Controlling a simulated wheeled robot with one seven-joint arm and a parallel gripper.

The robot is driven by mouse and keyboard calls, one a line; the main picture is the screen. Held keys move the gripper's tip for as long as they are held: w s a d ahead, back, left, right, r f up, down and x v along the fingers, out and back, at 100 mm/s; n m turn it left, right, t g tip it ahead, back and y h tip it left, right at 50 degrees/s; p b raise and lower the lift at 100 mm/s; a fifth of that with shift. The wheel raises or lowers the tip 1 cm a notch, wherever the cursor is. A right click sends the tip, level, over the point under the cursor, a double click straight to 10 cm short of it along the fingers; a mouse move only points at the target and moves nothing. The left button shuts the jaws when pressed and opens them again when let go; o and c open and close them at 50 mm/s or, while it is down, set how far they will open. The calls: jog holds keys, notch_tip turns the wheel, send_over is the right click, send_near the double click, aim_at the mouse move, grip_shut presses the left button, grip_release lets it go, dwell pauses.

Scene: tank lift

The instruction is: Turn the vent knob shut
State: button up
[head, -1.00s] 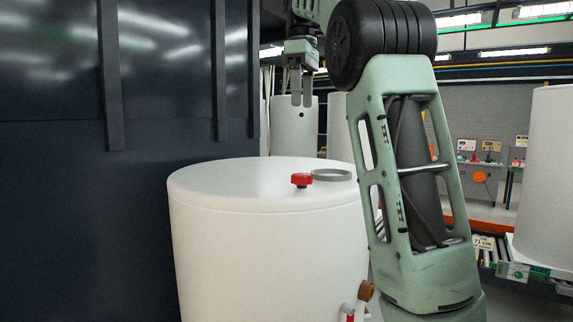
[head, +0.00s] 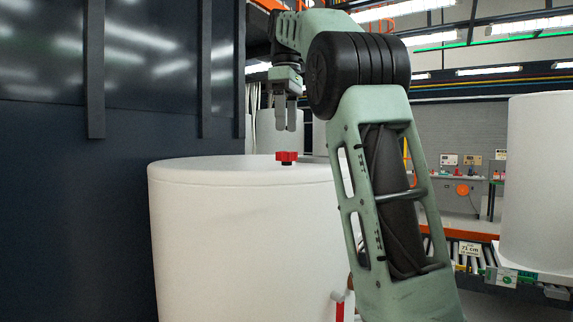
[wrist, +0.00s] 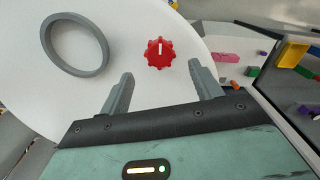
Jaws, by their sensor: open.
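The red vent knob (head: 286,157) stands on top of the white tank (head: 235,230). In the wrist view the knob (wrist: 160,53) is a lobed red disc with a white mark, beyond the fingertips and between their lines. My gripper (head: 285,126) points down above the knob, with a gap between fingertips and knob. In the wrist view its two fingers (wrist: 164,82) are apart with nothing between them. A grey ring (wrist: 75,45) lies on the tank top to the left of the knob.
A dark panelled wall (head: 120,200) stands close on the left of the tank. A roller conveyor (head: 470,260) and another white tank (head: 545,180) are on the right. A red-handled valve (head: 341,300) shows low on the tank's side.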

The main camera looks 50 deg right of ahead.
aim_at(287, 158)
jog(key=shift+f+b, duration=0.75)
jog(key=shift+f, duration=2.45)
jog(key=c, duration=1)
